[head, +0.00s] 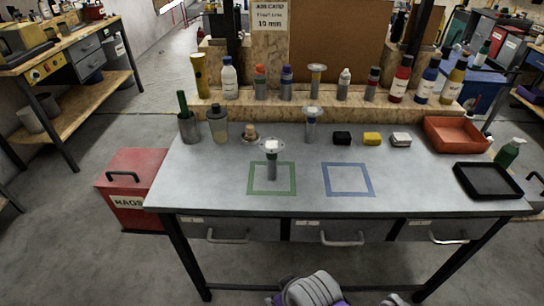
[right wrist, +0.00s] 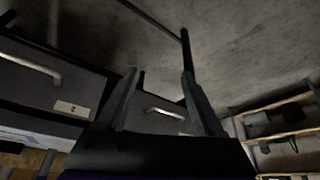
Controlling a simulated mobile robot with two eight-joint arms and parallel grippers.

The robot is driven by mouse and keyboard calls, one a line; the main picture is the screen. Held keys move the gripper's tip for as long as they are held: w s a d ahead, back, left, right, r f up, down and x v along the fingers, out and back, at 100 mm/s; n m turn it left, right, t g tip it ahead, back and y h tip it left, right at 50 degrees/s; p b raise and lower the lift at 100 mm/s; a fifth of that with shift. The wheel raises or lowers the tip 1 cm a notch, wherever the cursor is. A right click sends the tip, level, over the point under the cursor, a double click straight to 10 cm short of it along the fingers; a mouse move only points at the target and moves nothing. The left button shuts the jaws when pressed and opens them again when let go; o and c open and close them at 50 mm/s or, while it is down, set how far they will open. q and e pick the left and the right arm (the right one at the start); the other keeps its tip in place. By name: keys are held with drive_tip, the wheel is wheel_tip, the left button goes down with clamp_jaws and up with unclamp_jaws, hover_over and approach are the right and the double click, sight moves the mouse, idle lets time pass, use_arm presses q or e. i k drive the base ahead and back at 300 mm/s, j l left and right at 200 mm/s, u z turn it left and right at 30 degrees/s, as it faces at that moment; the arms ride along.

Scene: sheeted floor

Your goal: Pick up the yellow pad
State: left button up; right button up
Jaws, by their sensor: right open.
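The yellow pad (head: 372,139) lies on the grey workbench (head: 215,180), towards its back and right of the middle. It sits between a black pad (head: 342,138) and a white pad (head: 401,140), with small gaps on both sides. My right gripper (right wrist: 161,76) shows in the right wrist view with its two dark fingers apart and nothing between them. Drawer fronts and grey floor are behind it, and the yellow pad is not in that view. My left gripper is not in view.
Green (head: 271,193) and blue (head: 347,194) outlined squares mark the bench top. A flanged metal part (head: 271,147) stands in the green square; the blue one is empty. An orange tray (head: 457,135) and a black tray (head: 487,181) are at the right. Bottles line the raised back shelf.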

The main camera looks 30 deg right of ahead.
sight(369, 138)
drive_tip(key=z, duration=1.85)
drive_tip(key=i+l, duration=0.2)
drive_tip(key=l, duration=0.15)
drive_tip(key=i+l+u, duration=0.1)
drive_tip(key=l, duration=0.3)
drive_tip(key=i+l, duration=0.25)
drive_tip(key=l+u, duration=0.05)
drive_tip(key=l, duration=0.05)
